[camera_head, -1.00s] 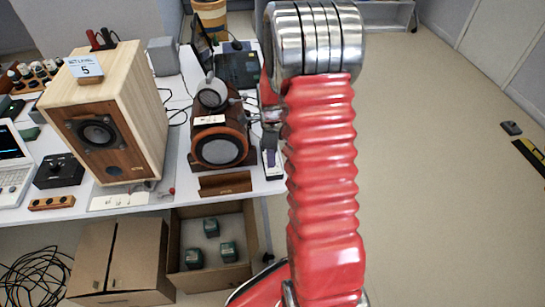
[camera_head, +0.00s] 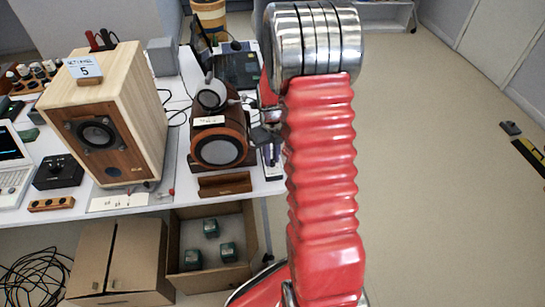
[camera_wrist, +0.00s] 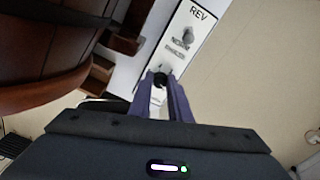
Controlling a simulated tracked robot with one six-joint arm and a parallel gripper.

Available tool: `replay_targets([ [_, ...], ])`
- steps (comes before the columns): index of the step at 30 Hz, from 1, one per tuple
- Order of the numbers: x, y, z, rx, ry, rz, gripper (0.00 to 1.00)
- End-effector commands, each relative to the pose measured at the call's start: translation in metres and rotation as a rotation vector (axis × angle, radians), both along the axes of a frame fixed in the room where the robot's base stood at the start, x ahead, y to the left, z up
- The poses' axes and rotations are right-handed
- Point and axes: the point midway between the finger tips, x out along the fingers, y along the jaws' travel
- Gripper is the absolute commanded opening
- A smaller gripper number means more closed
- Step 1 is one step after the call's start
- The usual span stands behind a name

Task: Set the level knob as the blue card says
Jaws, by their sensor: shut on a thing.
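The blue card (camera_head: 84,66) lies on top of the large wooden speaker at the left and reads "SET LEVEL" and "5". A narrow white panel (camera_wrist: 181,45) marked "REV", with a small toggle (camera_wrist: 188,35), shows in the wrist view. My gripper (camera_wrist: 161,84) has its two purple fingers closed around a small dark knob (camera_wrist: 160,79) on this panel. The fingers hide most of the knob, and its pointer and scale cannot be read. In the head view my red arm partly covers the gripper and panel.
A round brown wooden speaker (camera_head: 220,148) stands close left of my gripper, and its side fills the left of the wrist view (camera_wrist: 55,50). A wooden block (camera_head: 224,184) lies in front of it.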

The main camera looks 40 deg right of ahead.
Motion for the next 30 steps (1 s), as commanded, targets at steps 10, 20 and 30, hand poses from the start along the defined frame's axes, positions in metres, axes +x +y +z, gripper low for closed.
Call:
replay_targets([
  [10, -0.0039, -0.0016, -0.0014, 0.001, 0.009, -0.195, 0.0],
  [20, -0.0042, -0.0017, -0.0016, 0.003, 0.008, -0.235, 0.0],
  [30, -0.0039, -0.0016, -0.0015, 0.003, 0.008, -0.233, 0.24],
])
